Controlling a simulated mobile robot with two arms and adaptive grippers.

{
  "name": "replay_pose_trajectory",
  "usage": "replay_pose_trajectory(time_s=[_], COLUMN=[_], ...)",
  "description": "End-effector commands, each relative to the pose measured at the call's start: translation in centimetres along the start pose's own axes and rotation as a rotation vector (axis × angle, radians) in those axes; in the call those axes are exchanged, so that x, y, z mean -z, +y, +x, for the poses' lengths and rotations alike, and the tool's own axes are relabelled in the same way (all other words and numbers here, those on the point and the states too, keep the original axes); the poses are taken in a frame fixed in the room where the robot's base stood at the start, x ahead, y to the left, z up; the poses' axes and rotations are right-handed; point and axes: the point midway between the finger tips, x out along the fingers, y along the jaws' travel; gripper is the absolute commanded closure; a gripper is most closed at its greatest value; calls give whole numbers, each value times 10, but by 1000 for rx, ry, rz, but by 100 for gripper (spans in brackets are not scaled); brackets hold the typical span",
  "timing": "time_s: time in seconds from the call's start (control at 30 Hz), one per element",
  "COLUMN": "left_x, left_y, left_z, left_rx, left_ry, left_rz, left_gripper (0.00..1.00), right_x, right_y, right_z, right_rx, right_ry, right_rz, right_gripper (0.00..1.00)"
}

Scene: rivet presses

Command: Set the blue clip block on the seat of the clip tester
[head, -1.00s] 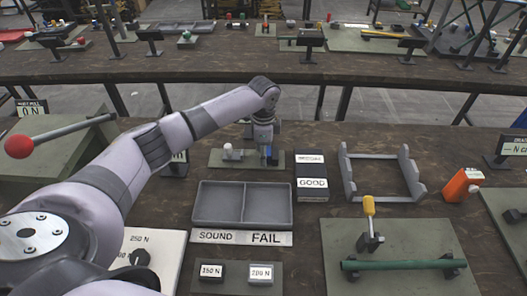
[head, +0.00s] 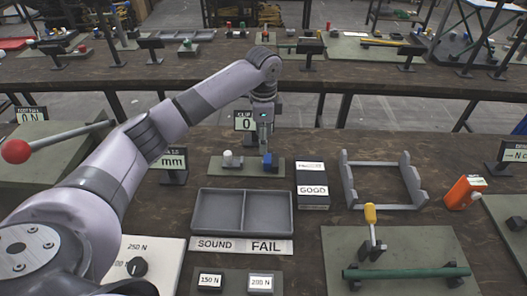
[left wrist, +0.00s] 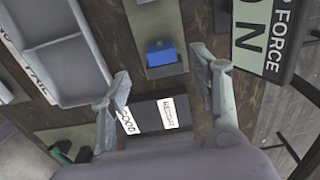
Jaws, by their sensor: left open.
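The blue clip block (head: 267,161) sits at the right part of the clip tester's grey-green base plate (head: 235,168). A white knob (head: 228,157) stands on the plate's left part. My left gripper (head: 264,136) is above the block, clear of it. In the left wrist view its fingers (left wrist: 160,70) are spread wide with nothing between them, and the block lies beyond them. My right gripper is in neither view.
The clip display (head: 245,121) stands behind the tester. A two-part grey tray (head: 242,190) is in front, a dark box marked GOOD (head: 313,200) to the right. A grey cradle frame (head: 385,206) and an orange item (head: 464,192) stand farther right.

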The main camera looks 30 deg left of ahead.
Motion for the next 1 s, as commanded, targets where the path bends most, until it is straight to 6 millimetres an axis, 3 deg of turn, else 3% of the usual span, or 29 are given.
replay_pose_trajectory(time_s=[0.1,0.27,1.0], left_x=[0,0,0], left_y=[0,0,0], left_z=[-17,-28,-29], left_rx=[1,0,0], left_ry=[1,0,0], left_rz=[0,0,0], left_gripper=[43,43,43], right_x=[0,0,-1], right_y=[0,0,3], right_z=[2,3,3], right_rx=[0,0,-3], right_ry=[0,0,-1], right_rz=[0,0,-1], right_gripper=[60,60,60])
